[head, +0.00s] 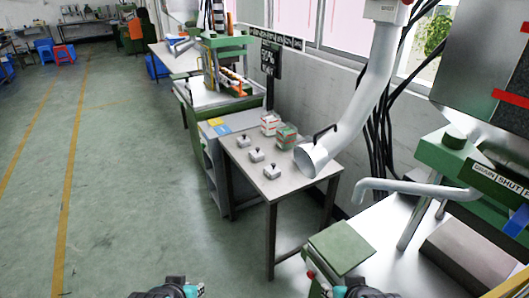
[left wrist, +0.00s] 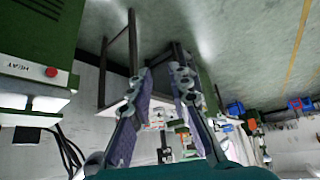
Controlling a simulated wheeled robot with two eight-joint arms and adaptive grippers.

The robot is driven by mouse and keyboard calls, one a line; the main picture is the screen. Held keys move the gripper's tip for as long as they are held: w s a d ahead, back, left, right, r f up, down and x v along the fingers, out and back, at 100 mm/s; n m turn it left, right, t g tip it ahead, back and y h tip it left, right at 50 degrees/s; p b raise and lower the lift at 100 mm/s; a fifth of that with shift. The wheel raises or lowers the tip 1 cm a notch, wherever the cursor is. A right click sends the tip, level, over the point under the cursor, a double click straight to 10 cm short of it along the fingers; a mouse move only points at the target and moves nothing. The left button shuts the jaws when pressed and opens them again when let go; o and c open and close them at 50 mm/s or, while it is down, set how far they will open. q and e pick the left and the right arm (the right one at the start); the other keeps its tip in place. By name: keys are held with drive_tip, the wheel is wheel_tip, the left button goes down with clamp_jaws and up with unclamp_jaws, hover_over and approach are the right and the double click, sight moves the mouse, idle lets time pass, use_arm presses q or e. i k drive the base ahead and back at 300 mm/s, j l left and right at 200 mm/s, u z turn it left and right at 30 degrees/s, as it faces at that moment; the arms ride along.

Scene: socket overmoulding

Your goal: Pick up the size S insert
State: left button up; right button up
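Three small grey inserts with dark tops stand in a diagonal row on a grey metal table (head: 292,187): a far one (head: 243,141), a middle one (head: 257,155) and a near one (head: 271,171). They look alike at this size, and I cannot tell which is size S. My left gripper (left wrist: 164,76) is open and empty in the left wrist view, with its two fingers apart. In the head view dark and teal parts of my left arm show at the bottom edge, well short of the table. Parts of my right gripper (head: 360,290) also show there, mostly cut off.
Red-and-white and green boxes (head: 286,136) sit at the table's back. A wide white duct (head: 340,140) hangs over its right side. A green machine (head: 470,165) with a bench and green pad (head: 341,247) stands at right. The floor (head: 130,200) at left is clear.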

sight(256, 154)
drive_tip(key=i+j+u, duration=0.15)
drive_tip(key=u, duration=0.15)
drive_tip(key=i+j+u, duration=0.5)
drive_tip(key=i+u, duration=0.15)
drive_tip(key=i+j+u, duration=0.1)
drive_tip(key=i+u, duration=0.25)
drive_tip(key=i+z, duration=0.3)
drive_tip(key=z, duration=0.2)
drive_tip(key=i+j+z, duration=0.1)
drive_tip(key=i+z, duration=0.15)
drive_tip(key=z, duration=0.25)
drive_tip(key=i+l+z, duration=0.1)
drive_tip(key=z, duration=0.35)
drive_tip(key=i+z, duration=0.2)
drive_tip(key=z, duration=0.25)
drive_tip(key=i+z, duration=0.15)
drive_tip(key=z, duration=0.3)
drive_tip(key=i+j+z, duration=0.15)
drive_tip(key=z, duration=0.3)
drive_tip(key=i+j+z, duration=0.1)
drive_tip(key=z, duration=0.35)
drive_tip(key=i+j+z, duration=0.25)
drive_tip(key=k+l, duration=0.05)
drive_tip(key=l, duration=0.05)
